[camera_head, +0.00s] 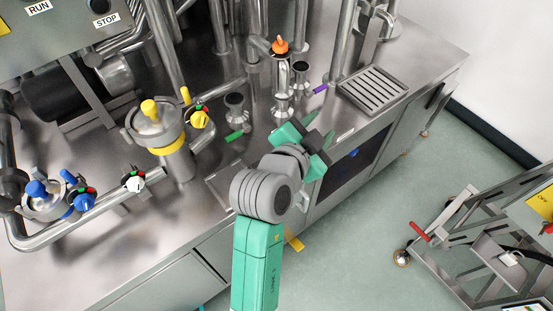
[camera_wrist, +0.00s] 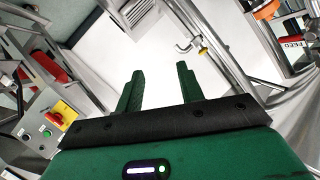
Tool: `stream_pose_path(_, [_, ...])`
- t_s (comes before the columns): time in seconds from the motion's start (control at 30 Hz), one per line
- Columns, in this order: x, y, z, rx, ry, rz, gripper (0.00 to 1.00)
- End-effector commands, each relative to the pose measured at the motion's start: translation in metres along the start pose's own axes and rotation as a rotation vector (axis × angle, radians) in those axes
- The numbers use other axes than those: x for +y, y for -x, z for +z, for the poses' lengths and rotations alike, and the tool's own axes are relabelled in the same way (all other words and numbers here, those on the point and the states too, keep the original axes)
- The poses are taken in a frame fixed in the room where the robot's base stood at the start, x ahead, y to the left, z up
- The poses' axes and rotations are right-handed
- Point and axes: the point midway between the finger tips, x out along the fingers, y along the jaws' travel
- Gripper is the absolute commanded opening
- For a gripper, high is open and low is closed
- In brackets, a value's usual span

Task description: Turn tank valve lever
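My gripper (camera_head: 318,133) is open and empty, raised over the front edge of the steel bench. In the wrist view, its two fingers (camera_wrist: 160,88) stand apart with nothing between them. A tank with a yellow band (camera_head: 178,146) stands left of the gripper, with a yellow lever (camera_head: 185,96) and a yellow knob (camera_head: 199,119) beside it. A blue-topped tank (camera_head: 42,204) stands at the far left, with a blue lever (camera_head: 69,177) and a blue knob (camera_head: 84,202). A green lever (camera_head: 234,136) and a purple lever (camera_head: 320,88) lie nearer the gripper. I cannot tell which lever is meant.
An orange-topped cylinder (camera_head: 281,62) and a slatted drain tray (camera_head: 373,90) are on the bench. Pipes crowd its back and left. A cart (camera_head: 485,245) stands at the lower right. Open floor (camera_head: 380,225) separates it from the bench.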

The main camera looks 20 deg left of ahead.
Motion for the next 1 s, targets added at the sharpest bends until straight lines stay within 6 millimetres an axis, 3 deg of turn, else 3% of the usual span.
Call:
stream_pose_path(0.03, [-0.004, -0.012, 0.044, -0.01, -0.07, 0.026, 0.38])
stream_pose_path(0.1, [-0.012, -0.02, 0.091, 0.005, -0.188, 0.052, 0.38])
stream_pose_path(0.2, [-0.025, -0.022, 0.146, 0.034, -0.319, 0.048, 0.38])
stream_pose_path(0.3, [-0.034, -0.019, 0.179, 0.052, -0.401, 0.023, 0.38])
stream_pose_path(0.43, [-0.038, -0.017, 0.197, 0.059, -0.449, 0.005, 0.38])
stream_pose_path(0.63, [-0.038, -0.021, 0.2, 0.061, -0.46, 0.002, 0.38])
stream_pose_path(1.0, [-0.036, -0.085, 0.196, 0.061, -0.459, 0.002, 0.38])
